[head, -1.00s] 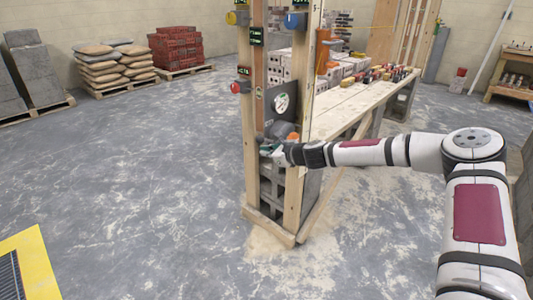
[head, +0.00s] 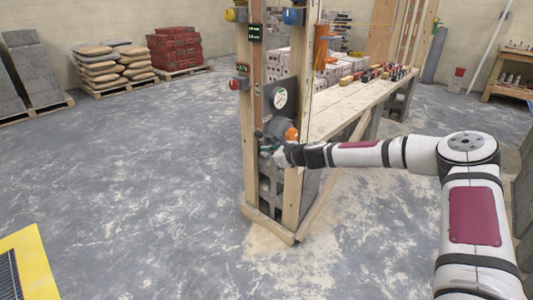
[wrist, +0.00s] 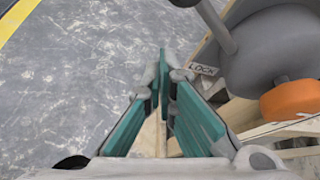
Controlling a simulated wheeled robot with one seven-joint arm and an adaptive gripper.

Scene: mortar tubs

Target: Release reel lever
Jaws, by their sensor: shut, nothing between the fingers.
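The reel (wrist: 270,55) is a rounded grey body at the upper right of the wrist view. I cannot tell for certain which part is the lever. My gripper (wrist: 164,72) is shut and empty, its teal fingers left of the reel and apart from the knob. In the head view my gripper (head: 268,146) is at the post's front, partly hiding the reel.
Wooden posts (head: 247,140) stand close around my gripper, with grey blocks (head: 270,188) below. A long workbench (head: 350,105) with small items extends behind. The floor left of the posts is clear up to the pallets of sacks (head: 108,68).

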